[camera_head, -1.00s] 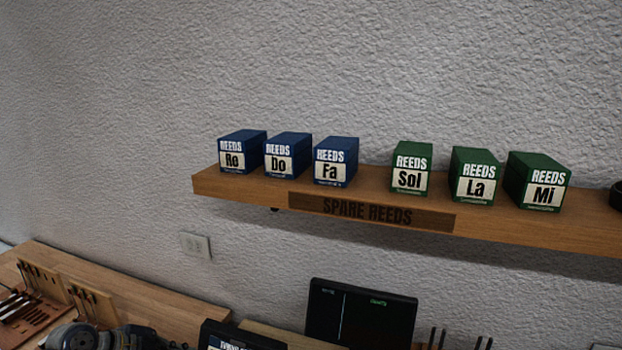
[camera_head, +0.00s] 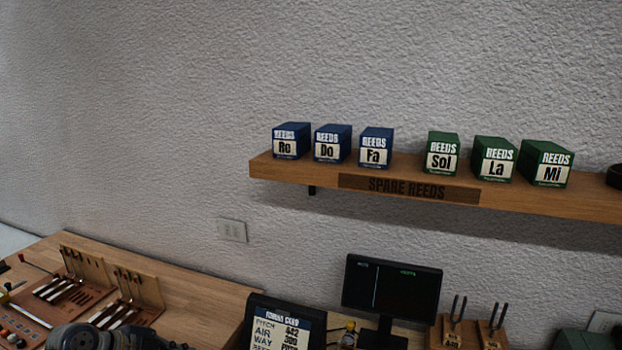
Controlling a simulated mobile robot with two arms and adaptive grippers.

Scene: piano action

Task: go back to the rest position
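Neither of my grippers can be made out in the head view. A dark grey rounded shape at the bottom left edge looks like part of my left arm; its fingers do not show. On the wooden shelf (camera_head: 540,200), three blue reed boxes stand at the left: Re (camera_head: 291,141), Do (camera_head: 332,144) and Fa (camera_head: 376,148). Three green boxes stand at the right: Sol (camera_head: 442,152), La (camera_head: 494,160) and Mi (camera_head: 545,164). All are upright, with a gap between the blue and green groups.
Below is a wooden workbench (camera_head: 190,290) with a tool rack (camera_head: 85,265) at the left. A tuning card (camera_head: 285,325), a dark monitor (camera_head: 392,288) and tuning forks (camera_head: 455,315) stand along the wall. A wall outlet (camera_head: 232,230) sits under the shelf. A dark round object (camera_head: 614,176) is at the shelf's right.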

